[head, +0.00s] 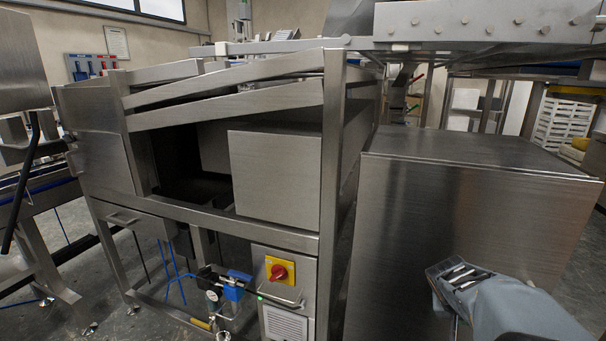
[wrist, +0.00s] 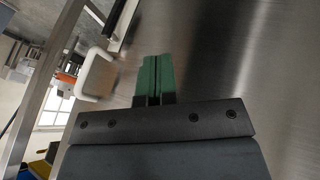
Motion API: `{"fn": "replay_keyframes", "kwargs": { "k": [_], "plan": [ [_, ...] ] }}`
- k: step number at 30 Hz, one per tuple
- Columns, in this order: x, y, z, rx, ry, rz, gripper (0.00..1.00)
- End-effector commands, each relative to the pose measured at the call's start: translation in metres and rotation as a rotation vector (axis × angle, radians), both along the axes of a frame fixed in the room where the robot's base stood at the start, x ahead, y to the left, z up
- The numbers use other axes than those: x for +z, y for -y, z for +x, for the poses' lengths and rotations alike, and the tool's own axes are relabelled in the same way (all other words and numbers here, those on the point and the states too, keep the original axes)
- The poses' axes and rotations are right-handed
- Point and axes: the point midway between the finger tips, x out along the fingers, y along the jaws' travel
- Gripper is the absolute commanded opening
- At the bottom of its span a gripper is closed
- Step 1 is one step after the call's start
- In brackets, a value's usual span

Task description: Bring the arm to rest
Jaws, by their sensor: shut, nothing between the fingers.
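My gripper (wrist: 153,76) shows in the wrist view with its two green fingers side by side and closed together. Nothing shows between them. A brushed steel surface fills the right side of that view behind the fingers; I cannot tell how far off it is. In the head view part of my grey arm (head: 515,305) is at the lower right, in front of the steel cabinet (head: 470,215). The fingertips cannot be made out there.
A steel machine frame (head: 228,90) with an open dark bay stands at centre left. A red knob (head: 278,272) on a yellow plate sits on its lower front. White crates (head: 566,122) are stacked at the far right. A white rounded object (wrist: 96,75) shows left of the fingers.

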Motion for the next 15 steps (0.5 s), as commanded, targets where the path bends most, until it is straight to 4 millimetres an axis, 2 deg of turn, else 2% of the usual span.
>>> {"fn": "replay_keyframes", "kwargs": {
  "k": [1,3,9,15],
  "plan": [
    [0.048,-0.016,-0.002,0.026,0.006,0.016,0.0],
    [0.081,-0.038,-0.007,0.062,0.003,0.048,0.0],
    [0.168,-0.099,-0.027,0.178,-0.002,0.15,0.0],
    [0.245,-0.153,-0.051,0.308,-0.006,0.254,0.0]
  ]
}}
